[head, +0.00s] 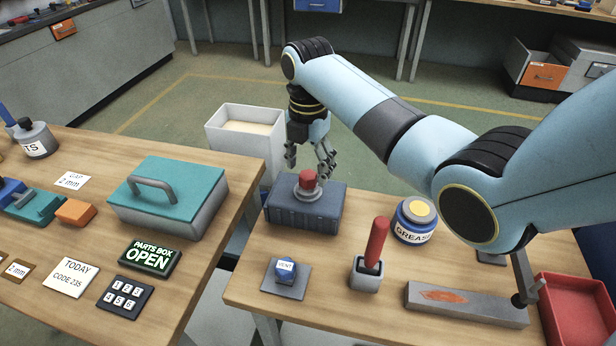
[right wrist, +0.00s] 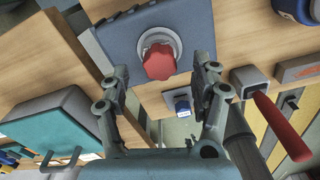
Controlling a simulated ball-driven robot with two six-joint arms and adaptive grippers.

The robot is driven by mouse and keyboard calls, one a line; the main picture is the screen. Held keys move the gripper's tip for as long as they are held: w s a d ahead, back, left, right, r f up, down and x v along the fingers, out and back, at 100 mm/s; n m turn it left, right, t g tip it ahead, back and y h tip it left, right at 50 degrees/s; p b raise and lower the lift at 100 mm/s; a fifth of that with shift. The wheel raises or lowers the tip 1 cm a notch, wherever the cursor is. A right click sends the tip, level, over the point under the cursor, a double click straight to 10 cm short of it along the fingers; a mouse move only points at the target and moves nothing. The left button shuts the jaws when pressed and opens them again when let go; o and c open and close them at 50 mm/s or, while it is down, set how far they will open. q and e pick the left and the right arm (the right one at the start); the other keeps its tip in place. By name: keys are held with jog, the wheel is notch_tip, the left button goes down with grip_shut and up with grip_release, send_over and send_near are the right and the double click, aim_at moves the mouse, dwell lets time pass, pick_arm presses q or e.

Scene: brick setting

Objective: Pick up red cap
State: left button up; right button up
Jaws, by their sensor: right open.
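The red cap (head: 307,180) sits on a round grey base on top of a dark blue-grey box (head: 290,214) at the back of the right bench. In the right wrist view the red cap (right wrist: 159,62) has a scalloped edge and lies ahead of the fingertips. My right gripper (head: 309,160) is open and empty, just above and behind the cap, pointing down. In the right wrist view the right gripper (right wrist: 158,85) has its fingers spread to either side, with the cap a little beyond the gap between them. My left gripper is in neither view.
A grease jar (head: 413,222), a red-handled tool in a holder (head: 366,274), a blue vent piece (head: 285,271), a grey block (head: 467,303) and a red tray (head: 577,310) share the bench. A white bin (head: 243,142) stands behind. A teal-lidded box (head: 171,192) is on the left bench.

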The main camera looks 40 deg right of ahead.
jog(key=shift+f, duration=1.25)
jog(key=c, duration=1.2)
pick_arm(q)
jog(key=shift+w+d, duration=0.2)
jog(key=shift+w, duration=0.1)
pick_arm(e)
grip_shut()
